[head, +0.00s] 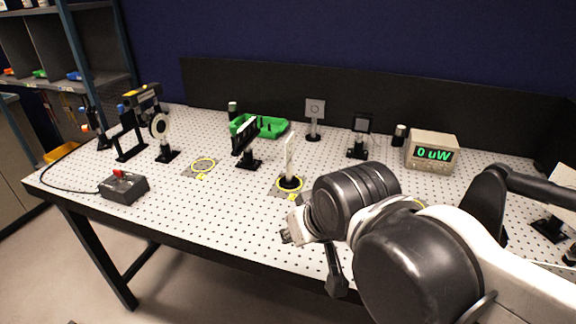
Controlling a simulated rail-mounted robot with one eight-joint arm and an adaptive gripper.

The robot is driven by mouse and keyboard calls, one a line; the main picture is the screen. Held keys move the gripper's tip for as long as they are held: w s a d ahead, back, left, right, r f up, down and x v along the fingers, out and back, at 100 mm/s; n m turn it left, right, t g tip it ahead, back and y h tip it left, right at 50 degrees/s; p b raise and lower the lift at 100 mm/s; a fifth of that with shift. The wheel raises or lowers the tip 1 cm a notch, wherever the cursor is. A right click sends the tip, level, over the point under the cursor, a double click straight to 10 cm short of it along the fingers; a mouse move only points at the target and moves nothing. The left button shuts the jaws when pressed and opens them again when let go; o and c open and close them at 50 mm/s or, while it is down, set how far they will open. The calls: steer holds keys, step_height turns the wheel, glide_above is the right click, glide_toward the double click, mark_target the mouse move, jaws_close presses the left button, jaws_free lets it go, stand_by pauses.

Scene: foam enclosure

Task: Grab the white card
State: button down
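A thin white card (290,155) stands upright, seen nearly edge-on, on a dark round base near the middle of the perforated table. A yellow ring (299,194) surrounds the base. My gripper (313,262) is in front of the card and to its right, near the table's front edge. Its fingers look spread apart, with nothing seen between them. The wrist hides part of the gripper. The gripper is apart from the card in the picture.
A black-framed mount (244,137) stands just left of the card, with a green tray (270,127) behind. Other post mounts (314,115) and a meter reading 0 uW (432,152) stand farther back. A red-button box (123,187) is at left. An empty yellow ring (203,164) lies left of centre.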

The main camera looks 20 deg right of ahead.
steer(key=c, duration=2.4)
jaws_free()
steer(key=o, duration=0.6)
steer(key=shift+c, duration=0.2)
